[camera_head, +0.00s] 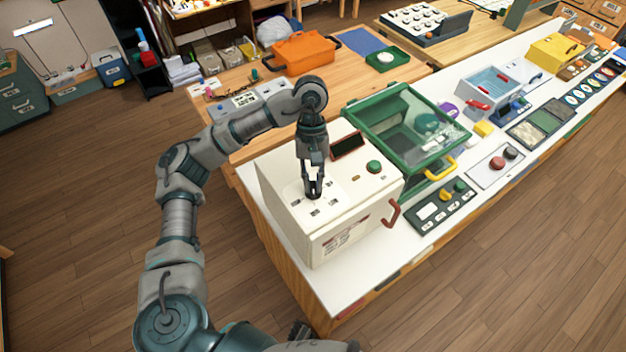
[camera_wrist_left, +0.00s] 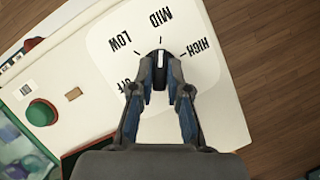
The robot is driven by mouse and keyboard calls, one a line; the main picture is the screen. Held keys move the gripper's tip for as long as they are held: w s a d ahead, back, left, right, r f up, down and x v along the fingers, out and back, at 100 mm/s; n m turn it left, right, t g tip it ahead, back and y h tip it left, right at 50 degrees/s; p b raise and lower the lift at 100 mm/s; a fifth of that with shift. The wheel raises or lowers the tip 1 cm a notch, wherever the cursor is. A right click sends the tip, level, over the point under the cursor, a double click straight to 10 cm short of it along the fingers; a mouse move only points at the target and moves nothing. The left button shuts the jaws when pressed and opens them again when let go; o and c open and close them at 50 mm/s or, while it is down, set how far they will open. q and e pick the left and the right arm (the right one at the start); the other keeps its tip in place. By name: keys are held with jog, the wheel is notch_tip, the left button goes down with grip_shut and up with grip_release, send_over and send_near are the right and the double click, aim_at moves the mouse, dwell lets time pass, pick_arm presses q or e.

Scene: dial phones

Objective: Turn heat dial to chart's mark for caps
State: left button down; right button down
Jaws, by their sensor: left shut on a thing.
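The cream heater box (camera_head: 277,188) stands at the near end of the long white counter. Its heat dial (camera_wrist_left: 160,60) is a dark knob with a white pointer line, on a white panel marked OFF, LOW, MID and HIGH. In the left wrist view the pointer points up, roughly at the MID tick. My left gripper (camera_head: 314,194) comes down on the box top from above, and its fingers (camera_wrist_left: 160,80) are shut on the dial from both sides. In the head view the gripper hides the dial. I cannot make out a chart for caps. My right gripper does not show.
The box top also carries a green button (camera_head: 374,166) and a red-framed dark screen (camera_head: 347,146); a red handle (camera_head: 393,213) sticks out at its front. A green-framed clear-lidded case (camera_head: 385,105) stands close behind. Wooden floor is free at the right.

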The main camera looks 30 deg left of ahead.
pick_arm(q)
jog(key=shift+w+r, duration=0.1)
jog(key=shift+w, duration=0.05)
jog(key=c, duration=1.1)
grip_release()
jog(key=shift+a, duration=0.1)
jog(key=shift+c, duration=0.2)
jog(key=shift+w, duration=0.1)
jog(key=v, duration=1.1)
jog(key=shift+w+a+r, duration=0.2)
jog(key=shift+r, duration=0.05)
